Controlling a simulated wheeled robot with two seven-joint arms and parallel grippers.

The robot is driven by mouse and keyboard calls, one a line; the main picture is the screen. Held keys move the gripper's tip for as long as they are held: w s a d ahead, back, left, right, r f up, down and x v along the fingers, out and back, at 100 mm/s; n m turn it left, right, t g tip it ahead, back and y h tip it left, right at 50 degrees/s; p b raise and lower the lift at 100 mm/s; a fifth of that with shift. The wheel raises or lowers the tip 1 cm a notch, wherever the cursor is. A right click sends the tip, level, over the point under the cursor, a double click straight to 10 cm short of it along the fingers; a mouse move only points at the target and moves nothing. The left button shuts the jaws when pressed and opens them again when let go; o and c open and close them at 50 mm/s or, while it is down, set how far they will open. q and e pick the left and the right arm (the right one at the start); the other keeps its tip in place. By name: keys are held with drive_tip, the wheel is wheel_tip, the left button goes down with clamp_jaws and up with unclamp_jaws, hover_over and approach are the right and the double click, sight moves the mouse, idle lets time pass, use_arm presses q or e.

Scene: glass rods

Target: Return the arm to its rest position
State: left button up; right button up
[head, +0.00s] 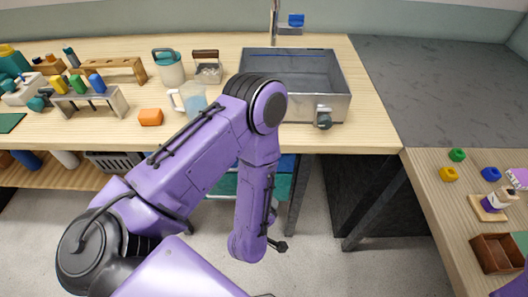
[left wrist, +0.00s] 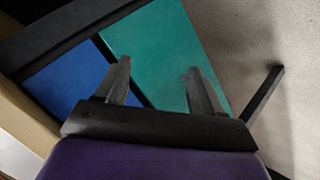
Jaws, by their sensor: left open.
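My purple left arm (head: 195,160) reaches in from the lower left of the head view. Its elbow is above the front edge of the wooden bench, and its forearm hangs down in front of the bench. My left gripper (left wrist: 158,72) shows in the left wrist view with its two dark fingers apart and nothing between them. A teal panel and a blue panel (left wrist: 65,88) lie beyond the fingers. In the head view the gripper is mostly hidden by the forearm. A purple piece of my right arm (head: 512,288) shows at the lower right edge; its gripper is out of view.
The wooden bench (head: 370,137) carries a metal sink (head: 313,103), a measuring jug (head: 194,101), an orange block (head: 150,117) and a bottle rack (head: 122,104). A side bench (head: 446,210) at right holds a brown box (head: 497,254). Grey floor (head: 345,275) is open below.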

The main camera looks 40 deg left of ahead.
use_arm(q)
drive_tip(key=shift+s, duration=0.1)
idle(0.4)
drive_tip(key=s+a+f+m+g, duration=0.2)
drive_tip(key=s+a+m+g, duration=0.1)
drive_tip(key=s, duration=0.4)
drive_tip(key=s+a+f+m+g, duration=0.2)
drive_tip(key=s+a+m+g, duration=0.1)
drive_tip(key=s, duration=0.5)
drive_tip(key=shift+s+a+f+m, duration=0.25)
drive_tip(key=shift+a+f+m, duration=0.15)
drive_tip(key=shift+a+m, duration=0.6)
drive_tip(key=shift+d, duration=0.15)
